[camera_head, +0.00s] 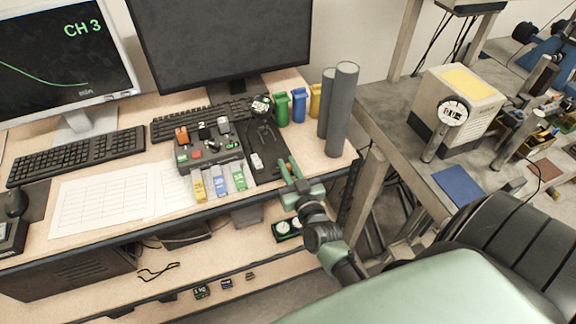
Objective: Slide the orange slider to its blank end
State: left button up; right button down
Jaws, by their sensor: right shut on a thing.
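A grey control box (212,152) sits on the desk, with several small coloured parts on top. An orange block (181,135) stands at its back left; it looks like the orange slider, but the marks at its ends are too small to read. My right gripper (289,168) is at the desk's right side, well to the right of this block and apart from it. It is shut on a small orange-red thing, mostly hidden by the fingers, whose kind I cannot tell. My left gripper is not in view.
A black tray (266,150) lies between the box and my right gripper. Two grey cylinders (342,110) stand behind the gripper to the right. Yellow, blue and green tags (219,181) lie in front of the box. Paper sheets (105,199) cover the desk at left.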

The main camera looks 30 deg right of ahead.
aim_at(275, 174)
dwell(0.8)
jog(key=a, duration=0.2)
jog(key=w+a, duration=0.1)
jog(key=a, duration=0.1)
jog(key=shift+p, duration=0.35)
jog(key=c, duration=1.8)
grip_release()
jog(key=shift+s+d+f, duration=0.1)
jog(key=o, duration=0.4)
